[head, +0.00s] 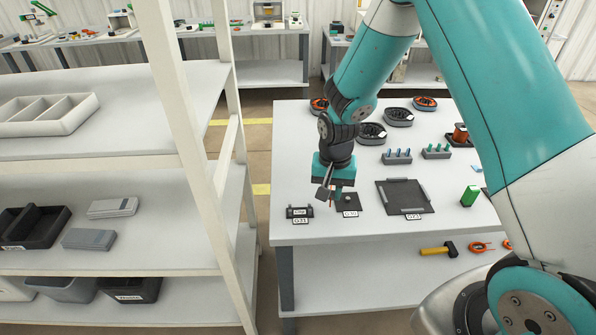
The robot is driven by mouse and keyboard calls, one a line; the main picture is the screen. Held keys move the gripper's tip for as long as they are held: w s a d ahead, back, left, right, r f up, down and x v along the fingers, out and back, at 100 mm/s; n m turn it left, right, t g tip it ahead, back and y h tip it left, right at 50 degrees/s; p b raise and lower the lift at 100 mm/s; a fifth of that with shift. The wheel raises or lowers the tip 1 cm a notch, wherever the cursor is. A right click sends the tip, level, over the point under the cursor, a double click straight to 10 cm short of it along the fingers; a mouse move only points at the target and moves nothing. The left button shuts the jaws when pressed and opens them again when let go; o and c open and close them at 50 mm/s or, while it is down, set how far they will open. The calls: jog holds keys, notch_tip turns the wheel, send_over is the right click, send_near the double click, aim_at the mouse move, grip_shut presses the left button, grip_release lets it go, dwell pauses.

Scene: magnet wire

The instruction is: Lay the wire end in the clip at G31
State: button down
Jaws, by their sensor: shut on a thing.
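The clip at G31 (289,212) is a small dark holder near the table's front left corner, with its labels in front. My gripper (331,193) points down just right of the clip, over the left edge of the dark square plate at G30 (348,204). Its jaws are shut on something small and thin. A reddish-brown sliver shows at the fingertips, but it is too small to tell its shape or which way it points. It appears apart from the clip. The rest of the wire cannot be made out.
A dark flat tray (381,199) at G23 lies right of G30. Black and orange round reels (398,117) and peg blocks (397,160) stand farther back. A green block (469,196) is at right. A white shelf rack (238,190) stands left of the table.

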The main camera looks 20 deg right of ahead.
aim_at(300, 212)
jog(key=shift+w+a+r+m+p, duration=0.65)
jog(key=shift+a+m, duration=1.2)
jog(key=shift+m, duration=2.1)
jog(key=shift+w+a+r+m+p, duration=0.1)
jog(key=shift+a+r+m+p, duration=0.5)
jog(key=shift+a+r+m, duration=2.2)
jog(key=f+b, duration=0.1)
jog(key=f, duration=0.1)
jog(key=d+f+m+b, duration=0.1)
jog(key=f+b, duration=0.1)
jog(key=f, duration=0.1)
jog(key=d+f+m+b, duration=0.1)
jog(key=f+b, duration=0.1)
jog(key=f, duration=0.1)
jog(key=shift+f, duration=0.2)
jog(key=shift+f+b, duration=0.65)
jog(key=shift+f, duration=0.5)
jog(key=c, duration=0.9)
grip_release()
jog(key=shift+c, duration=0.2)
notch_tip(300, 212, up, 5)
jog(key=p, duration=0.4)
